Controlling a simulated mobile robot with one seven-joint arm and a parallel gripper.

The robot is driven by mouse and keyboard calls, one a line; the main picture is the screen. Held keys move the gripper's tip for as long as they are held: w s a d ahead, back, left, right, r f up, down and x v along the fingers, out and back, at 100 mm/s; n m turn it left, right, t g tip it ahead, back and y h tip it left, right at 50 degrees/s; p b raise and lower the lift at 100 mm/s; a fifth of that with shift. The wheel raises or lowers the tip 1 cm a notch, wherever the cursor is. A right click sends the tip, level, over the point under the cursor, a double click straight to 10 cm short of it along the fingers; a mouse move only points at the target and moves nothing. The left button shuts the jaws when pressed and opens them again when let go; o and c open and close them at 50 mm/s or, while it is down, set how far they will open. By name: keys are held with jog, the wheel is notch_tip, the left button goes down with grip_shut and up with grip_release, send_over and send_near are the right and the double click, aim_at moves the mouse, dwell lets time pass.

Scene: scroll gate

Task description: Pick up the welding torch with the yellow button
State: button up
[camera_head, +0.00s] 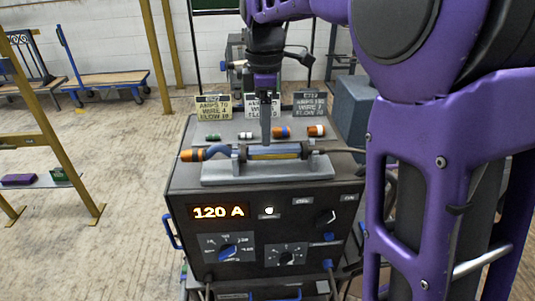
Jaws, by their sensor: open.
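The welding torch (222,151) lies on a grey cradle (268,175) on top of the welding machine (180,205). It has an orange nozzle at the left, a bent blue neck and a blue handle with a yellow strip, which may be its button. A dark cable leaves its right end. My gripper (266,138) points down over the middle of the handle, with its fingertips at or just behind it. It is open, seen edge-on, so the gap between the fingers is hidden. I cannot tell whether the fingers straddle or touch the handle.
Three placards (214,106) with settings stand at the back of the machine top. Several small coloured parts (281,132) lie in front of them. The machine's front display (218,212) reads 120 A. My purple arm covers the right side. A flat cart (110,79) stands at the far left.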

aim_at(264, 150)
jog(key=f, duration=0.3)
jog(key=f+b, duration=0.1)
jog(key=f, duration=0.1)
jog(key=shift+d, duration=0.3)
grip_shut()
